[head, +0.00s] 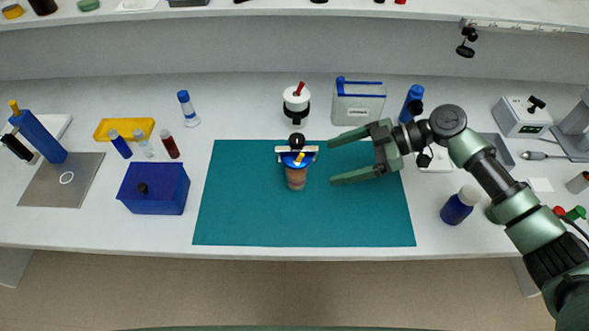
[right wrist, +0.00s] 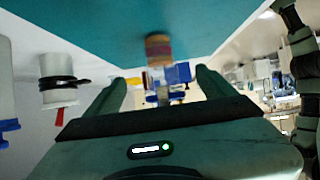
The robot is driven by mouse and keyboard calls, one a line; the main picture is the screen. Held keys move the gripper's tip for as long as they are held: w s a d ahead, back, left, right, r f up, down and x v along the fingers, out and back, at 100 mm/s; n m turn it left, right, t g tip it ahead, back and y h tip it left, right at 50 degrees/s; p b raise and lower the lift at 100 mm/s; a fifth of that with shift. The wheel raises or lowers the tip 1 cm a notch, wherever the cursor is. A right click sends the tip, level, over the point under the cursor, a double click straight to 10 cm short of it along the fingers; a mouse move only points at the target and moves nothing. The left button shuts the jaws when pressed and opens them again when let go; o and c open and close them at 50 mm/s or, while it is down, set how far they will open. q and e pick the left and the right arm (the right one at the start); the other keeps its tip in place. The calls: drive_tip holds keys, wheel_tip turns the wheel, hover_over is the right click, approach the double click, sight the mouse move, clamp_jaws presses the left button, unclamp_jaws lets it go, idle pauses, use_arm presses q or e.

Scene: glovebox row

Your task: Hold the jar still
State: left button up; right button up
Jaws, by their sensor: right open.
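The jar (head: 297,177) stands on the teal mat (head: 300,225), brownish below with a blue top. A white bar-shaped piece with a black knob sits across its top. My right gripper (head: 331,161) is open and empty just right of the jar, its fingers pointing at it, apart from it. In the right wrist view the jar (right wrist: 159,50) shows beyond and between the two fingers (right wrist: 165,78). My left gripper is not in view.
A blue box (head: 153,190) is at left. A dark blue bottle (head: 458,206) stands right of the mat. The mat's front is clear.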

sight(301, 174)
drive_tip(key=shift+a+f, duration=0.15)
drive_tip(key=shift+f, duration=0.5)
drive_tip(key=shift+a+f, duration=0.25)
drive_tip(key=shift+a, duration=0.3)
drive_tip(key=b+x, duration=0.1)
drive_tip(key=x, duration=0.5)
drive_tip(key=shift+a+f, duration=0.1)
drive_tip(key=shift+f, duration=0.15)
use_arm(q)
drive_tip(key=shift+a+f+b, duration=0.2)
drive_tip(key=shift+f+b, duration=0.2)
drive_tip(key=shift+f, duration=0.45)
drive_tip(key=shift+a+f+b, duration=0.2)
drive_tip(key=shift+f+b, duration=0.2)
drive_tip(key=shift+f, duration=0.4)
use_arm(e)
drive_tip(key=shift+x, duration=1)
drive_tip(key=shift+a+r, duration=0.1)
drive_tip(key=shift+r, duration=0.05)
drive_tip(key=c, duration=1.2)
